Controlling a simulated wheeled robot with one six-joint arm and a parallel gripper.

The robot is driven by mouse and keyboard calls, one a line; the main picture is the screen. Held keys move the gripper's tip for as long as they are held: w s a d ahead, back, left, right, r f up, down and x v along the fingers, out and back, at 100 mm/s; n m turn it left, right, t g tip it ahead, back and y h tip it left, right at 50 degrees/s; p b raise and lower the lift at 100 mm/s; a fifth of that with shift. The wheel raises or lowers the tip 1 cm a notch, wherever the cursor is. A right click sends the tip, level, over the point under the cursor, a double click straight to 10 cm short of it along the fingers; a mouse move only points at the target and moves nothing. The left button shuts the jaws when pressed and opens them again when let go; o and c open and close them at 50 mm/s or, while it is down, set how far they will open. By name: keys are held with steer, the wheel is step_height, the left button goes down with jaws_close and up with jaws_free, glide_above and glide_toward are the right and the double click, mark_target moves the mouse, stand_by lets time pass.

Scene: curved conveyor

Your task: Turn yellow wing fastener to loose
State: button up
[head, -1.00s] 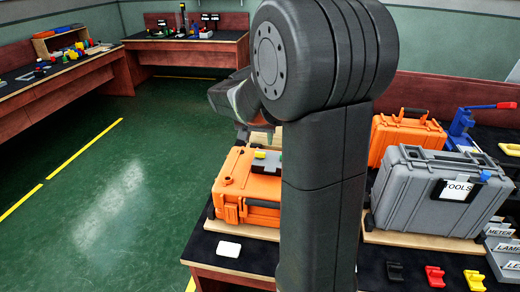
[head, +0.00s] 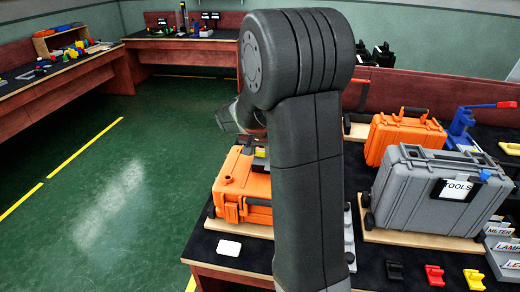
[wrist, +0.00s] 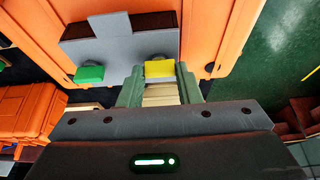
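The yellow wing fastener (wrist: 160,69) stands at the lower edge of a grey plate (wrist: 122,36) on an orange case (wrist: 205,50) in the wrist view. A green wing fastener (wrist: 89,73) sits to its left on the same plate. My gripper (wrist: 160,70) is at the yellow fastener, with one greenish finger on each side of it. The fingers are apart, and a thin gap seems to show beside the yellow piece. In the head view my arm hides most of the gripper, and a bit of yellow (head: 260,153) shows on the orange case (head: 240,190).
A grey case labelled TOOLS (head: 420,190) and another orange case (head: 403,135) stand to the right. Small black, red and yellow pieces lie at the front right. Green floor is open at left.

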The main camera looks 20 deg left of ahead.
steer(key=shift+n, duration=0.4)
steer(key=shift+c, duration=0.2)
steer(key=n+y+p, duration=0.1)
steer(key=n, duration=0.2)
steer(key=shift+w+d+r+p, duration=0.1)
steer(key=shift+d+p, duration=0.05)
steer(key=shift+p, duration=0.15)
steer(key=n+g+y, duration=0.1)
steer(key=n, duration=0.3)
steer(key=shift+w+y, duration=0.1)
steer(key=shift+y, duration=0.3)
steer(key=n+g+b, duration=0.1)
steer(key=n, duration=0.2)
steer(key=n+g+b, duration=0.1)
steer(key=n, duration=0.1)
steer(key=shift+w+d+f+n+y, duration=0.1)
steer(key=shift+f+n+y, duration=0.1)
steer(key=shift+n+y, duration=0.2)
steer(key=n+g+b, duration=0.1)
steer(key=n+g, duration=0.1)
steer(key=n, duration=0.2)
steer(key=shift+r, duration=0.1)
steer(key=shift+n, duration=0.4)
steer(key=o, duration=1)
